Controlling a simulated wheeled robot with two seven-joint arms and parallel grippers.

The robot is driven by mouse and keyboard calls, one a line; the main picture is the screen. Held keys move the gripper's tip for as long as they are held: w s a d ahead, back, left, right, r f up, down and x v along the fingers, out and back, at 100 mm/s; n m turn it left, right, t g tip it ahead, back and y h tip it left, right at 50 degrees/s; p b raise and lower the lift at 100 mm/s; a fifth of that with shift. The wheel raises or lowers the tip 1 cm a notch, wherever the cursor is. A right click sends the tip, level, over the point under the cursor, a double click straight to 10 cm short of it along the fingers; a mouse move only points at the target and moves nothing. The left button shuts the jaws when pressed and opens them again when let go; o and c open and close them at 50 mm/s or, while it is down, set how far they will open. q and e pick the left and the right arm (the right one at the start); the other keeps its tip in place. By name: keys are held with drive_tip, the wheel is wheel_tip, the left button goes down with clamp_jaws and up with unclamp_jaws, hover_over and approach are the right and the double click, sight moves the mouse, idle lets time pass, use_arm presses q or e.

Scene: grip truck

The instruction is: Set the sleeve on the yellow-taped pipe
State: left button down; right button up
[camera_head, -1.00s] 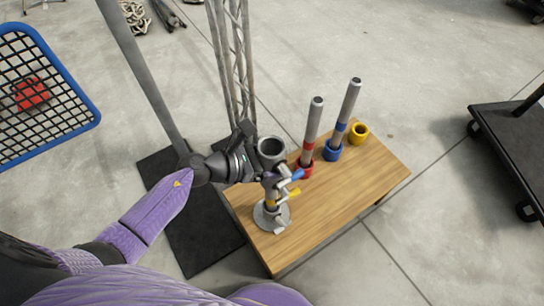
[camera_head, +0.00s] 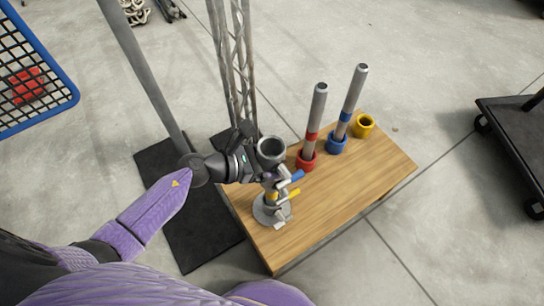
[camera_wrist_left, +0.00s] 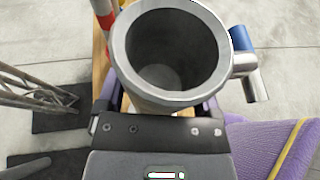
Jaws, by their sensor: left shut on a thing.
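The sleeve (camera_head: 260,149) is a grey tube with a wide open mouth and side levers, one with a blue grip (camera_head: 291,181). My left gripper (camera_head: 259,172) is shut on it and holds it upright above a round metal base (camera_head: 265,215). The sleeve's thick rim (camera_wrist_left: 122,55) fills the middle of the left wrist view. A yellow band (camera_head: 271,198) shows just below the sleeve, with a yellow-gripped lever (camera_head: 289,193) beside it. The yellow-taped pipe is otherwise hidden, and I cannot tell how far the sleeve surrounds it. My right gripper is out of view.
The wooden bench (camera_head: 330,208) carries a red-taped pipe (camera_head: 313,118) in a red cup (camera_head: 306,163), a blue-taped pipe (camera_head: 354,88) in a blue cup (camera_head: 336,146), and an empty yellow cup (camera_head: 363,126). A lattice truss (camera_head: 240,65) rises behind my left gripper. A black cart (camera_head: 515,140) stands right.

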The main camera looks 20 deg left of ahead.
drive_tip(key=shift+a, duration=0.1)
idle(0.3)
use_arm(q)
drive_tip(key=shift+f, duration=0.2)
unclamp_jaws()
drive_tip(key=p+v, duration=0.2)
drive_tip(key=v, duration=0.8)
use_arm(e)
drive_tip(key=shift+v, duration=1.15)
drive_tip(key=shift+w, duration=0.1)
